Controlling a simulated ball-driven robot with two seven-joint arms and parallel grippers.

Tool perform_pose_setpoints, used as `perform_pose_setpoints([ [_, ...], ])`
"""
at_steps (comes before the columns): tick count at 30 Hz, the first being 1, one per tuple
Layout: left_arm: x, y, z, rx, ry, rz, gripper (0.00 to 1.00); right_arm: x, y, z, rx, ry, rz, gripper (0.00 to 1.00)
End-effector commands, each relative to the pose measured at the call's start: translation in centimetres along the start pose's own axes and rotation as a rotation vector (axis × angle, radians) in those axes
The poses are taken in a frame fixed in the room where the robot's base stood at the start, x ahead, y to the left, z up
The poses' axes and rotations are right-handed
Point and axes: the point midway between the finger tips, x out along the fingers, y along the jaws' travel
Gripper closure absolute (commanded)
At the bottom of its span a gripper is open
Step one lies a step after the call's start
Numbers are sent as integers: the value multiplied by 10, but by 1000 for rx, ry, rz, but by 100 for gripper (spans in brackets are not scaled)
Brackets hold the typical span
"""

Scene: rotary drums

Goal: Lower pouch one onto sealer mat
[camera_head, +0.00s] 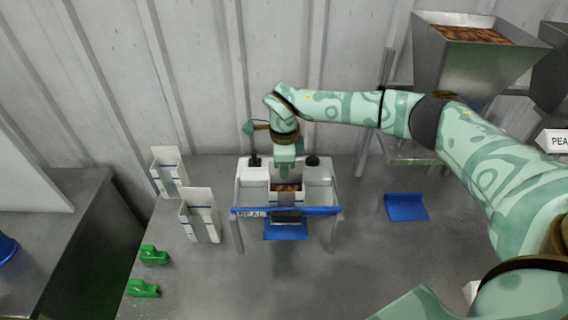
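Pouch one (286,198) is a white, open-topped pouch with brown pieces inside. It is upright within the sealer frame (334,200), behind the blue bar labelled SEAL. My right gripper (286,172) points down at the pouch's back edge and appears shut on it, though the fingertips are small and partly hidden. The blue sealer mat (286,232) shows below and in front of the bar. The bar hides part of the pouch, and I cannot tell whether its bottom touches the mat. My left gripper is not in view.
Two white pouches (168,172) (200,216) stand left of the sealer. Two green clips (154,255) (143,289) lie at the front left. Another blue mat (406,207) lies to the right. A metal hopper (470,70) with brown pieces stands at the back right.

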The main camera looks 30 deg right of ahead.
Motion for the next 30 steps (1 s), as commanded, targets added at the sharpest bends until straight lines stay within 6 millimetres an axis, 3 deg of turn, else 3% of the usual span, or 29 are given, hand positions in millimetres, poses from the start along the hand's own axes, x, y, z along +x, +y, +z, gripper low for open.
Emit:
perform_pose_setpoints([
  [21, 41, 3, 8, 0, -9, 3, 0, 69, 0, 0, 0, -1, 0, 100],
  [30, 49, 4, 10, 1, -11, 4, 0, 84, 0, 0, 0, -1, 0, 100],
])
